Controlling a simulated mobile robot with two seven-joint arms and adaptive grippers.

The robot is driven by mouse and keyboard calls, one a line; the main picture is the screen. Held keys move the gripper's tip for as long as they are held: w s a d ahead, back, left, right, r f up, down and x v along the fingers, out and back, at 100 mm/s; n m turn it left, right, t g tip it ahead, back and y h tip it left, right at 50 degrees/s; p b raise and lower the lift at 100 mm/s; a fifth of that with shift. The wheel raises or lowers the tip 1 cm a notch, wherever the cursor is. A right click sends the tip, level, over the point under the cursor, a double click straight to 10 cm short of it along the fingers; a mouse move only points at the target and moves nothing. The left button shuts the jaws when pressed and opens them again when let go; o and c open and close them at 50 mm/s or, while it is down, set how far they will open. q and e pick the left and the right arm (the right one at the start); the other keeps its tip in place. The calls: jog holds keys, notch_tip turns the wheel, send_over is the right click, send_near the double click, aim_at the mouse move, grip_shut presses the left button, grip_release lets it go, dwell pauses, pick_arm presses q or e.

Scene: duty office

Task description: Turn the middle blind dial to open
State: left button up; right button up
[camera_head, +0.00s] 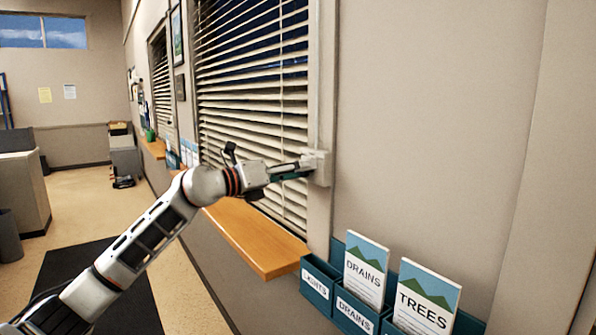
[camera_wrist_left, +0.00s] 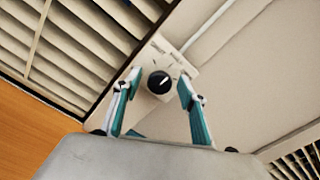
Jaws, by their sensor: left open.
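The blind dial is a round black knob (camera_wrist_left: 159,82) with a white pointer mark, on a pale plate (camera_wrist_left: 178,58) with small lettering and tick marks. The plate (camera_head: 319,166) also shows in the head view, on the frame to the right of the near window blind (camera_head: 250,100). My left gripper (camera_wrist_left: 157,84) is open, with one teal finger on each side of the knob. I cannot tell whether the fingers touch it. In the head view the left gripper (camera_head: 305,168) reaches up to the plate and hides the knob. My right gripper is not in view.
A wooden sill (camera_head: 255,235) juts out below the blind. Teal leaflet boxes (camera_head: 355,312) with "DRAINS" and "TREES" cards (camera_head: 425,300) stand at the lower right. A farther blind (camera_head: 161,85) is down the wall. A counter (camera_head: 22,190) stands at the left.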

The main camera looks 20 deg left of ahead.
pick_arm(q)
jog(key=c, duration=1.1)
jog(key=shift+m, duration=0.3)
jog(key=shift+d+m+b, duration=0.1)
jog(key=shift+m+b, duration=0.65)
jog(key=shift+m, duration=4.85)
jog(key=shift+s, duration=0.1)
